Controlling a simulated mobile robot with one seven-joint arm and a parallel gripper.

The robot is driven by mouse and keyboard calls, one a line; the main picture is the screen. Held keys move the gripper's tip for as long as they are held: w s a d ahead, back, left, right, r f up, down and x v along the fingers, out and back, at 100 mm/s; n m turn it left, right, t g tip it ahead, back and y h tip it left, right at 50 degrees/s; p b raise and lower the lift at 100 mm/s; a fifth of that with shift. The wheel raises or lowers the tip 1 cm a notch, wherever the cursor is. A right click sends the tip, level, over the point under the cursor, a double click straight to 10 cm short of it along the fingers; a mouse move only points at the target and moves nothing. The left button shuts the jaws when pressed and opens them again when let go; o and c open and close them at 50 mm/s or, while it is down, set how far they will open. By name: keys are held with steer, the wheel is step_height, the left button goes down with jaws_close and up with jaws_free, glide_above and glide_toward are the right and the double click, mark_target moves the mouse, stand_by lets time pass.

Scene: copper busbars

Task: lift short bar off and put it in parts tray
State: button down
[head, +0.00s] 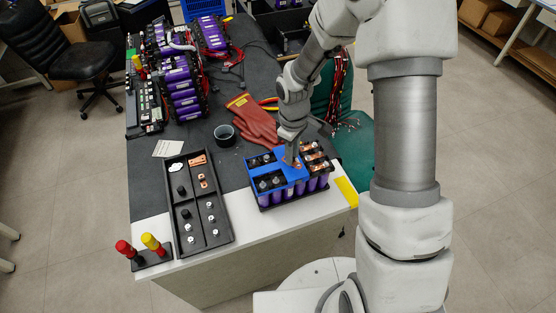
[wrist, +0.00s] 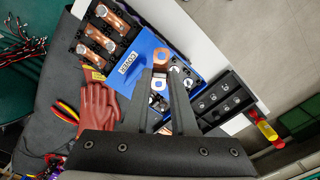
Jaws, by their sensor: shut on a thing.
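The battery block (head: 270,199) with purple cells stands at the front right of the table, partly under a blue cover (head: 262,163). The cover, marked COVER, also shows in the wrist view (wrist: 135,62). My gripper (head: 291,163) points down at the block; in the wrist view (wrist: 160,72) its fingers are shut on the short copper bar (wrist: 160,53), which lies between the fingertips. I cannot tell whether the bar touches the block. The black parts tray (head: 228,237) lies to the left and has compartments; copper pieces and several small fasteners are in it.
Copper bars (wrist: 101,38) lie at the block's uncovered end. A stand with red and yellow handled tools (head: 150,258) is at the front left corner. Bare table shows between tray and block.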

steer(key=w+a+f+m+b, duration=0.2)
steer(key=w+a+m+b, duration=0.15)
steer(key=w+a, duration=0.3)
steer(key=w+a+f+m+b, duration=0.2)
steer(key=w+a+f+b, duration=0.1)
steer(key=w+a+b, duration=0.3)
steer(key=a+f+n+b, duration=0.1)
steer(key=a+f+b, duration=0.1)
steer(key=a, duration=0.6)
steer(key=s+a+f+n+b, duration=0.1)
steer(key=a+f+n+b, duration=0.1)
steer(key=a+f, duration=0.3)
steer(key=a+f+n+b, duration=0.1)
steer(key=a+f+b, duration=0.2)
steer(key=a, duration=1)
steer(key=shift+s+f+b, duration=0.4)
steer(key=shift+b, duration=0.2)
steer(key=shift+s+a+f+n, duration=0.1)
steer(key=shift+a+f+n, duration=0.15)
steer(key=shift+f+b, duration=1.2)
steer(key=shift+f, duration=0.4)
steer(key=shift+f, duration=0.25)
steer(key=shift+f+b, duration=0.3)
steer(key=shift+f, duration=0.1)
